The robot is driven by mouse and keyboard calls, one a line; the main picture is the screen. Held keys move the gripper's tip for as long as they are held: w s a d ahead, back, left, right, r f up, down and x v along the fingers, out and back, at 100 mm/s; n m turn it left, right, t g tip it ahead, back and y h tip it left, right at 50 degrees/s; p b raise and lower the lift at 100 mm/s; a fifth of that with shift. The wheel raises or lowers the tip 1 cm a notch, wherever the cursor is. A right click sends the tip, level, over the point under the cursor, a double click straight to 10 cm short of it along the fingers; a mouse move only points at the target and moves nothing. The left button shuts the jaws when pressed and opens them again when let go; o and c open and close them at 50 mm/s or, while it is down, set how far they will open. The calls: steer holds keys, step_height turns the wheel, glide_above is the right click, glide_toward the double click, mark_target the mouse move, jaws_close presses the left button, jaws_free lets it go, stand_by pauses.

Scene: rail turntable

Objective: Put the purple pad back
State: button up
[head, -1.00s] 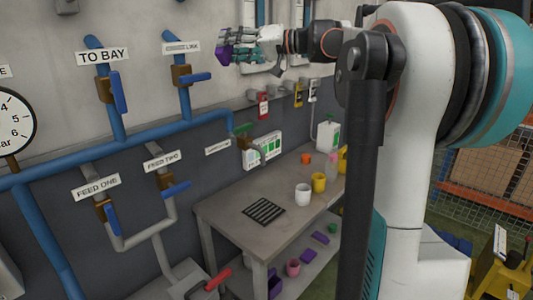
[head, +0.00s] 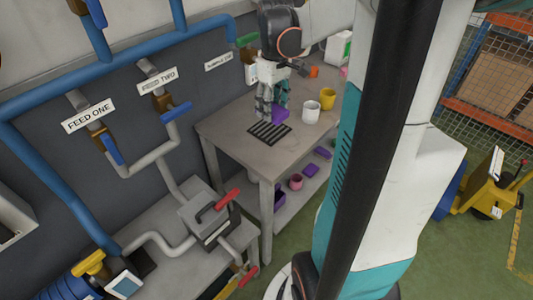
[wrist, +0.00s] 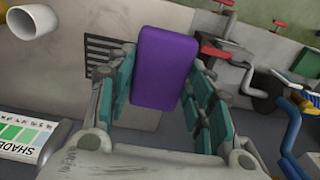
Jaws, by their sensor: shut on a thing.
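The purple pad (wrist: 163,68) is a rounded block between the teal-lined fingers of my gripper (wrist: 157,85) in the wrist view. My gripper is shut on it. In the head view my gripper (head: 271,112) points down low over the workbench (head: 228,132), and the purple pad (head: 281,114) shows beside its fingers. The pad is close to the dark slotted grate (head: 269,133). I cannot tell whether the pad touches the bench top.
A white cup (head: 311,112), a yellow cup (head: 327,98) and an orange item (head: 314,71) stand right of my gripper. The shelf below holds a purple block (head: 322,153) and a pink cup (head: 296,181). A shade chart (wrist: 25,140) is in the wrist view.

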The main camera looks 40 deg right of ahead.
mark_target(272, 161)
steer(key=f+b, duration=0.6)
steer(key=f, duration=1.4)
steer(key=shift+s, duration=0.2)
steer(key=shift+f+b, duration=0.2)
steer(key=shift+b, duration=0.1)
steer(key=o, duration=0.9)
steer(key=shift+o, duration=0.2)
steer(key=shift+r, duration=0.2)
step_height(272, 161, up, 12)
steer(key=p, duration=0.4)
